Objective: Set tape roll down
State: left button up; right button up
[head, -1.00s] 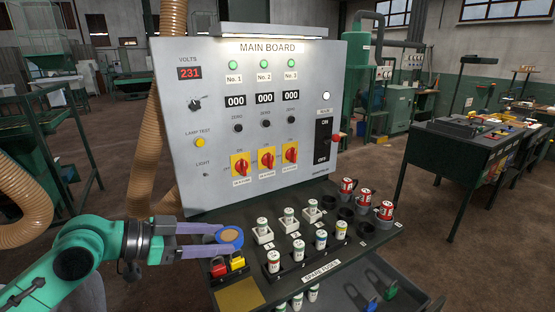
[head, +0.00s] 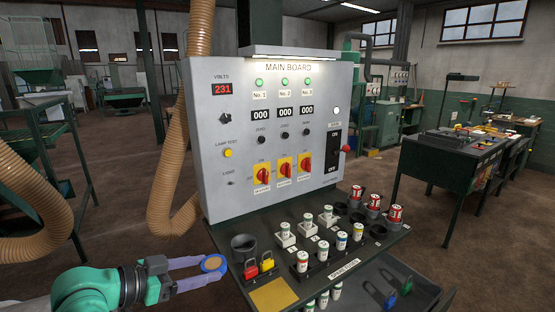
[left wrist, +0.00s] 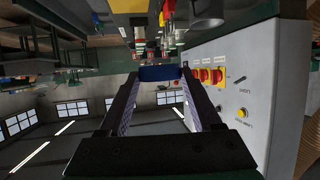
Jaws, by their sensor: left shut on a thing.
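My left gripper (head: 207,264) comes in from the lower left and is shut on a blue tape roll (head: 214,263) with a tan centre. The roll is held at the fingertips, beside the left end of the board's dark shelf (head: 325,275). In the left wrist view the blue roll (left wrist: 159,73) shows edge-on between the two fingers. I cannot tell its exact height relative to the shelf. My right gripper is not in view.
A dark round cup (head: 243,247), a red padlock (head: 251,270) and a yellow padlock (head: 267,262) sit at the shelf's left end. A tan pad (head: 273,296) lies in front of them. Several fuses stand further right. The grey main board (head: 270,130) rises behind.

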pick_arm(q)
jog(key=s+a+f+n+t+y, duration=0.25)
jog(key=f+n+y, duration=0.25)
jog(key=f, duration=0.7)
jog(key=s+d+f+n+t+y, duration=0.1)
jog(key=s+f+n+y, duration=0.3)
jog(key=s, duration=0.6)
jog(key=shift+s+d+f+t+y, duration=0.3)
jog(key=shift+s+f+t, duration=0.1)
jog(key=shift+f, duration=0.3)
